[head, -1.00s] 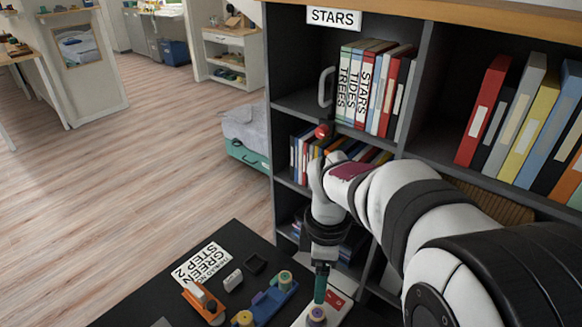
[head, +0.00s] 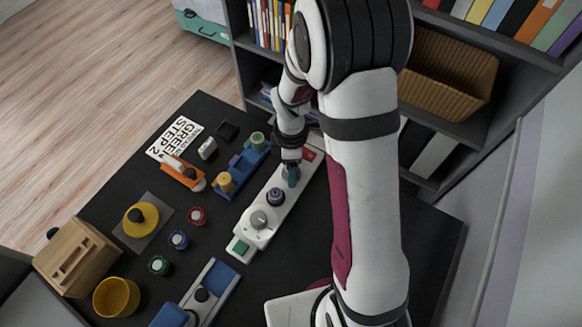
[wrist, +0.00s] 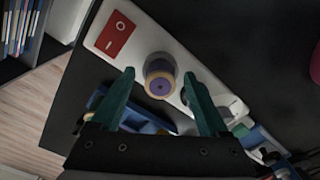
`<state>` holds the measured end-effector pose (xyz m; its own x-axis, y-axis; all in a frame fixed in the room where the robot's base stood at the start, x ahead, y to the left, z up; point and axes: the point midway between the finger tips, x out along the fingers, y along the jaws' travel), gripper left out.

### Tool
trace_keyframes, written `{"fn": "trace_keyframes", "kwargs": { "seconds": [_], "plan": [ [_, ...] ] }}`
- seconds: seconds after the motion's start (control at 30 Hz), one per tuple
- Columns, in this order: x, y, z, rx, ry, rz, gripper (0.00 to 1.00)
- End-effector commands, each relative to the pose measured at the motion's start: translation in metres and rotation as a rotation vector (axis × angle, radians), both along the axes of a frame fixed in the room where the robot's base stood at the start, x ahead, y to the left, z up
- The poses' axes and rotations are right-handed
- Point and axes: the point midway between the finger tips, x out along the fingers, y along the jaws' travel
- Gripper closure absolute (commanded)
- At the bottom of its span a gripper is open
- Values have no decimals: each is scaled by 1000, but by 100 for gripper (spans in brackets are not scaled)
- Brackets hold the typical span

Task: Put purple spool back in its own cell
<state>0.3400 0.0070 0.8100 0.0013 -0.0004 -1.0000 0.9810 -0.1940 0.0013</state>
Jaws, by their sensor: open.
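The purple spool (head: 275,197), with tan and purple rings at its top, stands on a long white panel (head: 254,216) on the black table. In the wrist view the spool (wrist: 160,77) lies between and just beyond my fingertips, with gaps on both sides. My gripper (head: 291,175) is open and empty, pointing down beside the spool over the panel. A blue rack (head: 240,168) left of the panel holds a yellow spool (head: 225,182) and a green spool (head: 257,141), with a vacant stretch between them. My gripper partly hides the rack in the wrist view.
The white panel carries a grey knob (head: 258,219), a green button (head: 240,247) and a red switch (wrist: 115,34). An orange tool (head: 184,174) lies left of the rack. Several small coloured pieces, a yellow cup (head: 116,297) and a wooden block (head: 75,257) stand at left. Shelves rise behind.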

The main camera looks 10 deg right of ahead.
Motion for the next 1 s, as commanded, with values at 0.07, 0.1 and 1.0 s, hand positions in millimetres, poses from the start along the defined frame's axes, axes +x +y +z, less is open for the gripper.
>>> {"fn": "trace_keyframes", "kwargs": {
  "seconds": [0.07,0.1,1.0],
  "plan": [
    [0,0,0,0,0,0,33],
    [0,0,0,0,0,0,40],
    [1,0,34,0,-3,0,100]
  ]
}}
